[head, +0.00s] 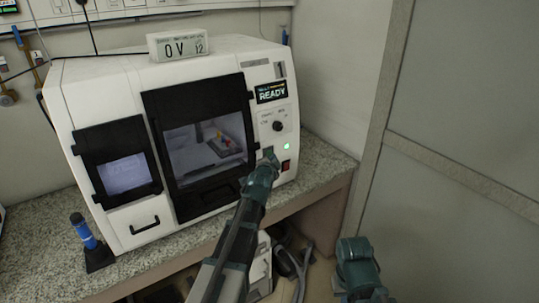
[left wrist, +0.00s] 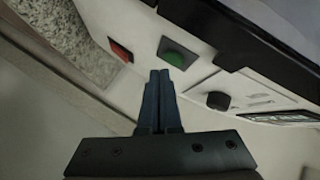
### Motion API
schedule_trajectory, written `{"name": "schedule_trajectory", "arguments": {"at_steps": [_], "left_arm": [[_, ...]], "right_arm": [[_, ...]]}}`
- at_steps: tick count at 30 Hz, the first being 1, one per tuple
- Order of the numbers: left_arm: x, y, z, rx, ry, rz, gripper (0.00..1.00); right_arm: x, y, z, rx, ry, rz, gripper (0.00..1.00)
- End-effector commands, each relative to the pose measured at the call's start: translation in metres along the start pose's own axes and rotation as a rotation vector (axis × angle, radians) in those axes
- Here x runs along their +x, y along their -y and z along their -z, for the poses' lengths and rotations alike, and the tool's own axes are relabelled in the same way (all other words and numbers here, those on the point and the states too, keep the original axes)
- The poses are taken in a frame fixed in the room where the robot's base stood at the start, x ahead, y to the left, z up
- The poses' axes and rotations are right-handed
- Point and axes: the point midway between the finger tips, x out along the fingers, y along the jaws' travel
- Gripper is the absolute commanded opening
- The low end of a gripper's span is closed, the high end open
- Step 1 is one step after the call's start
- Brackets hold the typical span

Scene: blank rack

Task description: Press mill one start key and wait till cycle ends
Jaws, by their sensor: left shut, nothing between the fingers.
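Mill one is the white machine with a number 1 plate (head: 280,69); its screen (head: 271,92) reads READY. Its green start key (left wrist: 177,53) shows in the left wrist view, just beyond my left fingertips. A green lamp (head: 286,146) is lit on the panel. Of my right arm only teal links show at the bottom.
A red switch (head: 286,166) sits below the lamp and a black knob (head: 278,126) above it. The mill's dark door (head: 205,150) is shut, with a part inside. A blue-handled tool (head: 84,232) stands on the speckled counter (head: 325,158). A wall is at right.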

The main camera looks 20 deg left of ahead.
Motion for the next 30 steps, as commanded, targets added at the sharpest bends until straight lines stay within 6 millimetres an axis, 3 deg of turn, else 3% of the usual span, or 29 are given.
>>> {"name": "schedule_trajectory", "arguments": {"at_steps": [30], "left_arm": [[0.0084,0.0064,-0.0062,-0.001,0.001,0.0,0.0]], "right_arm": [[0.0003,0.0,0.0,0.0,0.0,0.0,0.0]]}}
